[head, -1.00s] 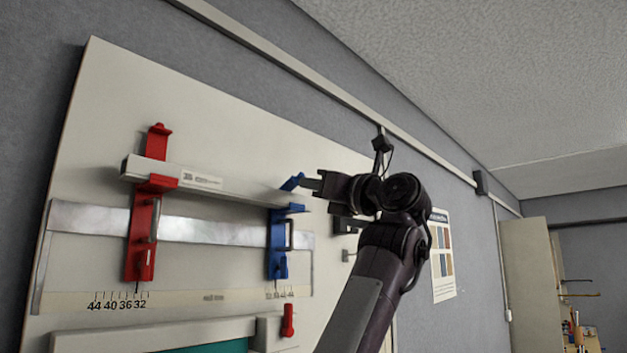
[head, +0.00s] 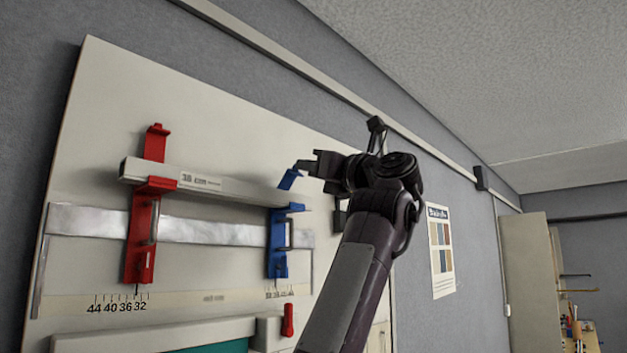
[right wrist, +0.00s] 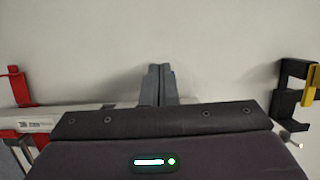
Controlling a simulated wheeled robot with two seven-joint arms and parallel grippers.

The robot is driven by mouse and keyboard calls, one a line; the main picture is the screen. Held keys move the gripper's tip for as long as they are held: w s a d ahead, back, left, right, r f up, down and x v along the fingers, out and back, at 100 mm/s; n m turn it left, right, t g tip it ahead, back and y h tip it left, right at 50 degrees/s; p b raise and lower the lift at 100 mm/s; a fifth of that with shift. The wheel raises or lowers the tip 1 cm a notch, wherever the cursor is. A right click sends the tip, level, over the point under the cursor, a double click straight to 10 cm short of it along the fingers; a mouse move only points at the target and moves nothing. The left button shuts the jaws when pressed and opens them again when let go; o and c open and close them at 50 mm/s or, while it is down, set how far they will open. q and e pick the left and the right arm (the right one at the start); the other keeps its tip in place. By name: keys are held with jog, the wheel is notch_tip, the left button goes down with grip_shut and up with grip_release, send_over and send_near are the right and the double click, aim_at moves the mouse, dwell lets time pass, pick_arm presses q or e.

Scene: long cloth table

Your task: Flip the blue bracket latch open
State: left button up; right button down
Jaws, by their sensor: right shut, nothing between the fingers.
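The blue bracket (head: 278,245) is mounted on the pale wall board at the right end of the light bar. Its blue latch (head: 288,180) stands tilted up above the bracket body, leaning to the right. My right gripper (head: 303,166) is shut and empty, with its fingertips right at the upper end of the latch; I cannot tell whether they touch it. In the right wrist view the shut fingers (right wrist: 158,84) point at the pale board, and the blue bracket is hidden behind the gripper body. My left gripper is out of view.
A red bracket (head: 142,235) holds the left part of the light bar (head: 215,183). A metal strip (head: 195,227) runs below. A black bracket (right wrist: 285,97) and a yellow one (right wrist: 310,80) are at the right in the wrist view. The upper board is clear.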

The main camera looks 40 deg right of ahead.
jog(key=shift+w+a+r+p, duration=0.2)
jog(key=shift+w+r+p, duration=1.45)
jog(key=shift+w+r, duration=0.35)
